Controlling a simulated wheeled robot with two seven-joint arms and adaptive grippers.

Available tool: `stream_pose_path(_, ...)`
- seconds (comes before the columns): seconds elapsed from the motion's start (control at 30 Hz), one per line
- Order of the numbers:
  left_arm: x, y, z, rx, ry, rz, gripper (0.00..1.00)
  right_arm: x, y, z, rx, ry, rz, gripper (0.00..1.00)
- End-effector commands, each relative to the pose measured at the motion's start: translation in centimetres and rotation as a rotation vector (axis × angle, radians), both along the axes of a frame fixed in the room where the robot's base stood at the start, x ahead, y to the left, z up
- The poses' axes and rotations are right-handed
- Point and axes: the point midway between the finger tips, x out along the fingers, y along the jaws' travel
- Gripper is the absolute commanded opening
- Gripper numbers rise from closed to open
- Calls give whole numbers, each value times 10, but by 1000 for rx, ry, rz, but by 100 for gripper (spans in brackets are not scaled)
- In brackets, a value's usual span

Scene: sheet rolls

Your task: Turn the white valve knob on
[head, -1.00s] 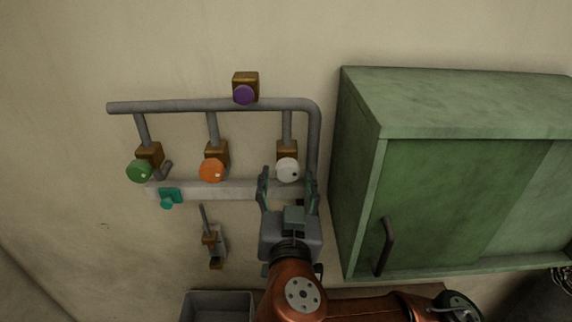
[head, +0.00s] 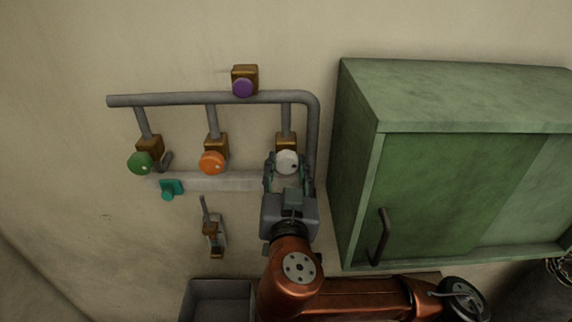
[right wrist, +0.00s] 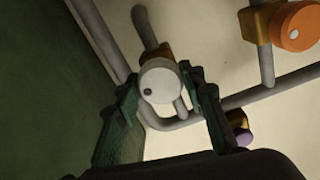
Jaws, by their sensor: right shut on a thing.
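The white valve knob (head: 287,161) is on the rightmost branch of the wall pipes, in front of a brown valve block (head: 286,141). A dark dot marks its face, toward the right in the head view. My right gripper (head: 288,172) is shut on the white knob, one finger on each side of it. In the right wrist view the white knob (right wrist: 160,82) sits between the two green fingers (right wrist: 161,95), its dark dot left of centre. My left gripper is not in view.
An orange knob (head: 212,162), a green knob (head: 140,163) and a purple knob (head: 243,88) are on the same pipes. A green cabinet (head: 430,200) stands close on the right. A grey bin (head: 220,290) is below. The wall at left is bare.

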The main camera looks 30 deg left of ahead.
Motion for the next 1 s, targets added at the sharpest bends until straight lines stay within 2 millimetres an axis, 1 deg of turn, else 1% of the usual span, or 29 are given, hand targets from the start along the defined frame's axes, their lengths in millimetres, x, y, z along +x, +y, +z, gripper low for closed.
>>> stream_pose_path(0.03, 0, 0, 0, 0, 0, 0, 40, 0, 0, 0, 0, 0, 1, 19)
stream_pose_path(0.13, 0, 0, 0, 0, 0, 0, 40, 0, 0, 0, 0, 0, 1, 13)
stream_pose_path(0.27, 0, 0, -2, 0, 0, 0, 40, -1, 0, 0, -3, -2, 2, 12)
stream_pose_path(0.37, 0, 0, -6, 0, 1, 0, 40, -1, 1, -1, -14, -9, 2, 12)
stream_pose_path(0.57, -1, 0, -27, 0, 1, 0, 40, 0, 1, -5, -81, -49, 2, 12)
stream_pose_path(0.7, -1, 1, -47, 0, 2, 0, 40, 0, 1, -6, -164, -101, 2, 12)
stream_pose_path(0.8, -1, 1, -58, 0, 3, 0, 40, -1, 1, -5, -239, -147, 3, 12)
stream_pose_path(1.0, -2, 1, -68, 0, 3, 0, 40, 0, 0, -2, -404, -249, 1, 12)
